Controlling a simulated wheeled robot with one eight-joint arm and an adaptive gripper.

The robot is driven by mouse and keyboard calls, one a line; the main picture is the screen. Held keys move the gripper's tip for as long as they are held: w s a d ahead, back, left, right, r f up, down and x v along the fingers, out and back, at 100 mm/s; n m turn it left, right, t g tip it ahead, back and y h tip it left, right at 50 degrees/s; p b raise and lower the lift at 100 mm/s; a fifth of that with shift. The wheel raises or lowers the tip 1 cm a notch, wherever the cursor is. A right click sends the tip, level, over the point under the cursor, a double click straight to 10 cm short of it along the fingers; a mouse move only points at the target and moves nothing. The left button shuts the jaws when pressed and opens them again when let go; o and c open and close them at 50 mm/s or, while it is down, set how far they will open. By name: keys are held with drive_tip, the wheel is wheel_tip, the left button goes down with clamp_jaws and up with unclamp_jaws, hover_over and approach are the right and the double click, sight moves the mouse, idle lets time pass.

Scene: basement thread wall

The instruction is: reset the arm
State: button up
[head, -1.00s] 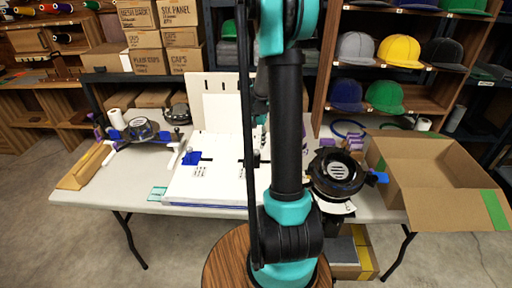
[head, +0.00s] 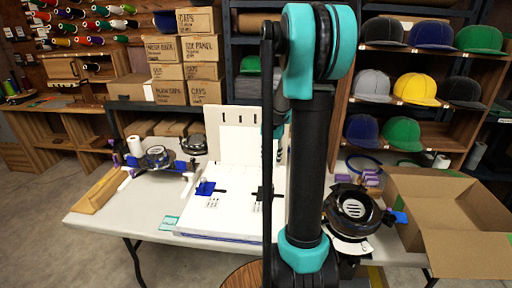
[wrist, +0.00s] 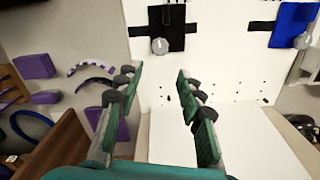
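My arm rises in the middle of the head view and covers part of the table behind it. In the wrist view my gripper (wrist: 158,125) is open, its two green-padded fingers well apart with nothing between them. Beyond the fingers is the white board (wrist: 230,75) with a black clip (wrist: 168,30) and a blue clip (wrist: 295,25). The board also shows in the head view (head: 225,225). My gripper's fingers cannot be made out in the head view.
A folding table (head: 125,218) carries the board, a cap frame (head: 158,158) at left and a black round device (head: 352,208) at right. An open cardboard box (head: 465,255) stands at the right end. Shelves with caps (head: 402,133) and stacked boxes (head: 190,70) stand behind.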

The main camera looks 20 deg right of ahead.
drive_tip(key=s+a+f+n+t, duration=0.1)
drive_tip(key=s+a+f+n, duration=0.1)
drive_tip(key=s, duration=0.5)
drive_tip(key=s+a+f+n+t, duration=0.1)
drive_tip(key=s+a+f+n, duration=0.1)
drive_tip(key=s+a, duration=0.3)
drive_tip(key=s+a+f+n+t, duration=0.2)
drive_tip(key=s+a+n, duration=0.1)
drive_tip(key=s, duration=0.7)
drive_tip(key=shift+s+a+n, duration=0.35)
drive_tip(key=shift+s+n, duration=0.05)
drive_tip(key=shift+w, duration=0.1)
idle(0.7)
